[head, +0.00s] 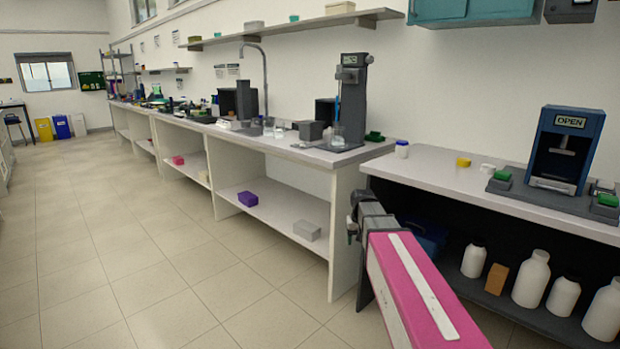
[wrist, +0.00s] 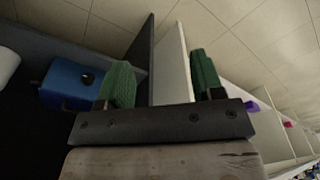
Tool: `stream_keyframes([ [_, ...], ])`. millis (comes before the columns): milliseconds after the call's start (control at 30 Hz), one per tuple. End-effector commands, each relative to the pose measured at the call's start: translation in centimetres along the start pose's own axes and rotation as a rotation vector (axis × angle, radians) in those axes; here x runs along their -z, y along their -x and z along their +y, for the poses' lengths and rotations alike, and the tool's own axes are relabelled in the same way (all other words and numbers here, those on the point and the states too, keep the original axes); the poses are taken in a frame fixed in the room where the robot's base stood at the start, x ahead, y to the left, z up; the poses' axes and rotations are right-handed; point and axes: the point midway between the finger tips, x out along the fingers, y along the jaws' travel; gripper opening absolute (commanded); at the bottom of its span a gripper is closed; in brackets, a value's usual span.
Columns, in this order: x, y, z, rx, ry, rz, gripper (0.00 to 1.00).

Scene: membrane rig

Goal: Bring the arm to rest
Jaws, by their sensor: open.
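In the wrist view, my gripper (wrist: 161,80) shows its dark crossbar and two green finger pads set well apart, with nothing held between them. Beyond the gap are the dark end panel and the white end panel (wrist: 174,70) of two neighbouring benches. In the head view, my pink arm link (head: 415,285) with a white stripe reaches from the lower right to a grey joint in front of the right bench. I cannot make out the finger pads there.
The right bench (head: 430,172) carries a blue press (head: 562,150) marked OPEN and small jars. White bottles (head: 531,280) stand on its dark lower shelf. A blue bin (wrist: 68,85) is left of the fingers in the wrist view. The tiled floor (head: 130,240) on the left is clear.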

Motion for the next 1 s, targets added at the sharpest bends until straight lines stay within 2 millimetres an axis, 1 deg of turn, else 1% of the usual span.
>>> stream_keyframes([
  [33,-3.0,-1.6,0.1,0.0,0.0,-0.016,0.61],
  [67,-4.2,-2.4,0.2,0.001,-0.001,-0.021,0.61],
  [100,-5.8,-3.4,0.2,0.001,-0.001,-0.029,0.61],
  [167,-8.3,-4.9,0.3,0.001,-0.001,-0.042,0.61],
  [200,-9.9,-5.8,0.4,0.001,-0.001,-0.049,0.61],
  [300,-13.8,-7.7,0.5,0.002,-0.002,-0.069,0.61],
  [400,-17.0,-9.2,0.6,0.003,-0.002,-0.085,0.61],
  [500,-19.3,-10.1,0.7,0.003,-0.003,-0.096,0.61],
  [600,-20.5,-10.7,0.7,0.004,-0.003,-0.103,0.61],
  [667,-20.8,-10.8,0.7,0.004,-0.003,-0.103,0.61],
  [1000,-20.9,-10.9,0.7,0.004,-0.003,-0.104,0.61],
])
